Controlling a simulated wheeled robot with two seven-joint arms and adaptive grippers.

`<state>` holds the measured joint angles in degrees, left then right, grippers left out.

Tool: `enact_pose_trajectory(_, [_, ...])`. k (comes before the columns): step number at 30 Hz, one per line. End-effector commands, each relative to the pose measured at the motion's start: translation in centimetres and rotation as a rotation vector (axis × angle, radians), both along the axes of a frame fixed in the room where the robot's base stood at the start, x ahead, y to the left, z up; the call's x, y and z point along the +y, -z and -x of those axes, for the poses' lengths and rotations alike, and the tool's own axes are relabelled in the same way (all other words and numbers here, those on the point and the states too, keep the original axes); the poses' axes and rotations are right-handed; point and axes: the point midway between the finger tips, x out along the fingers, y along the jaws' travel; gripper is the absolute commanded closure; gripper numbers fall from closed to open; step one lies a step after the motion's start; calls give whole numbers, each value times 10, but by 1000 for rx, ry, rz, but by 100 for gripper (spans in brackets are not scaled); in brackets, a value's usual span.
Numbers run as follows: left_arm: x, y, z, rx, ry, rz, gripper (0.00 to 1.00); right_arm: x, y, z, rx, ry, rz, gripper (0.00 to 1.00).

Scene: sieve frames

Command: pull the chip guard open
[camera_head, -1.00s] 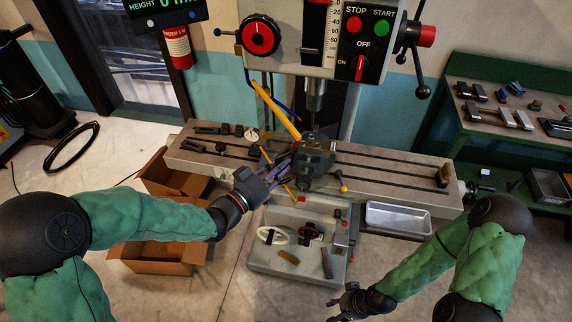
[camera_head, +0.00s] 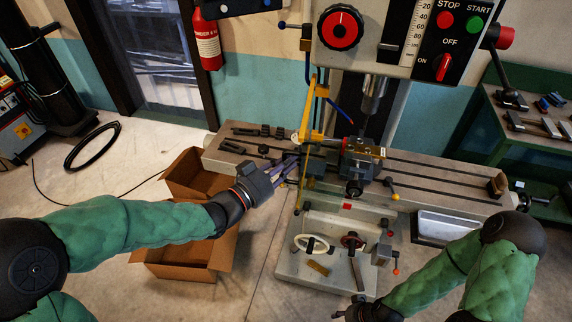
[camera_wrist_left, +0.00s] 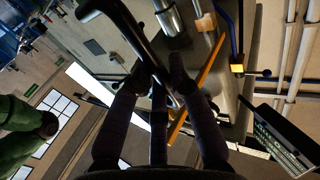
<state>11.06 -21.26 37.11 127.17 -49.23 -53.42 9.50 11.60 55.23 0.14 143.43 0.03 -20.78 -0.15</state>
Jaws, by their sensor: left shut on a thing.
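The chip guard (camera_head: 306,118) shows as a yellow frame hanging beside the drill press spindle. It is seen nearly edge-on, left of the vise (camera_head: 359,160), which is uncovered. My left gripper (camera_head: 294,168) is at the guard's lower left side. A yellow bar of the guard (camera_wrist_left: 203,82) runs just beyond the fingers. My right gripper (camera_head: 348,312) is low at the bottom of the head view, away from the guard; its jaws are unclear.
The slotted machine table (camera_head: 440,188) carries clamps at its left. Below it, the machine's base (camera_head: 290,265) holds small tools. Cardboard boxes (camera_head: 165,258) stand under my left arm. A metal tray (camera_head: 440,228) is near my right arm. A green bench (camera_head: 490,120) stands at right.

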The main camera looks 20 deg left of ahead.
Motion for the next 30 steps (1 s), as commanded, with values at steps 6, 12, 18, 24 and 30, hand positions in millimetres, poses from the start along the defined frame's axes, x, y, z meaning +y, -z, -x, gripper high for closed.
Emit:
enact_pose_trajectory(6, [-2, 7, 2, 18, 3, -1, 100, 0, 1, 0, 0, 0, 0, 57])
enact_pose_trajectory(12, [-2, 7, 2, 18, 3, -1, 100, 0, 1, 0, 0, 0, 0, 57])
enact_pose_trajectory(18, [-1, 6, 2, 14, 2, -1, 58, 0, 1, 0, 0, 0, 0, 57])
enact_pose_trajectory(24, [-1, 3, 1, 8, 1, -1, 58, 0, 1, 0, 0, 0, 0, 57])
enact_pose_trajectory(30, [4, 2, 6, 4, -2, -2, 58, 0, 1, 0, 0, 0, 0, 57])
